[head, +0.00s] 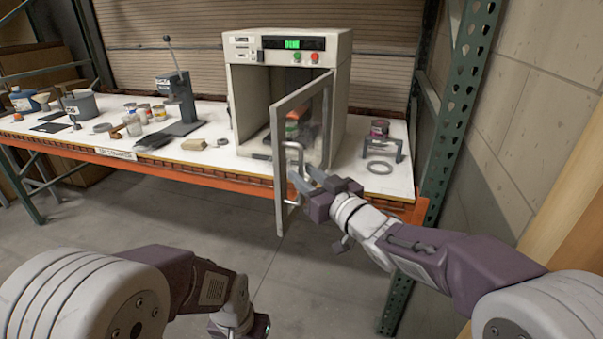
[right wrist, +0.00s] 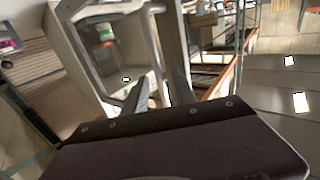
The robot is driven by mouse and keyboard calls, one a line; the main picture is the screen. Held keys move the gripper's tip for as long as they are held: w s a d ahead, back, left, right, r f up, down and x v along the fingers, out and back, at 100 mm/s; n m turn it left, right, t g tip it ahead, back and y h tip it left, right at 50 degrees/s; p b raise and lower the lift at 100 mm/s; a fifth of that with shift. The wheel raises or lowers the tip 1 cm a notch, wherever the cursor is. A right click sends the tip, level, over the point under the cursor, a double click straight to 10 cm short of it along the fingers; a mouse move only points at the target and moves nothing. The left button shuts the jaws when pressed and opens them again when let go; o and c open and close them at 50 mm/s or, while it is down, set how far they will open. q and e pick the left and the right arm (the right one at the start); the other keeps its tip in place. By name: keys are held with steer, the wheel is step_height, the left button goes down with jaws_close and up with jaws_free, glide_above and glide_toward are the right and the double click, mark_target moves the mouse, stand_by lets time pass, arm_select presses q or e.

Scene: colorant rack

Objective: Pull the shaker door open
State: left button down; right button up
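The shaker (head: 243,105) is a beige cabinet on the bench with a green display. Its framed, windowed door (head: 278,130) stands swung well out toward me. A pale bar handle (head: 291,148) is on the door's outer face. My right gripper (head: 304,180) is at the handle's lower part, its fingers apart. In the right wrist view the fingers (right wrist: 160,92) are also apart, with a pale bar showing between them; firm contact cannot be made out. My left gripper (head: 240,326) is low at the bottom edge, mostly cut off, away from the shaker.
Inside the shaker is an orange-and-green can (head: 293,124). Right of it on the white bench are a dark can (head: 379,129), a metal stand and a grey ring (head: 379,167). A lever press (head: 180,100) and several small cans stand left. A green rack post (head: 455,110) rises at right.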

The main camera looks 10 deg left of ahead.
steer(key=v, duration=0.7)
steer(key=shift+d, duration=0.15)
steer(key=shift+s, duration=0.15)
steer(key=w+d+m+t+h+p, duration=0.1)
steer(key=w+d+m+h+p, duration=0.25)
steer(key=d+h+p, duration=0.35)
steer(key=s+d+f+m+g+h, duration=0.3)
steer(key=d+f+m, duration=0.2)
steer(key=d+f, duration=0.6)
steer(key=s+d+f+g+h, duration=0.1)
steer(key=s+d+f+g, duration=0.1)
steer(key=s+f+g, duration=0.3)
steer(key=s+d+f+g+h+p, duration=0.1)
steer(key=s+f+g, duration=0.4)
steer(key=s, duration=0.9)
steer(key=shift+d+f, duration=0.5)
steer(key=shift+f, duration=0.2)
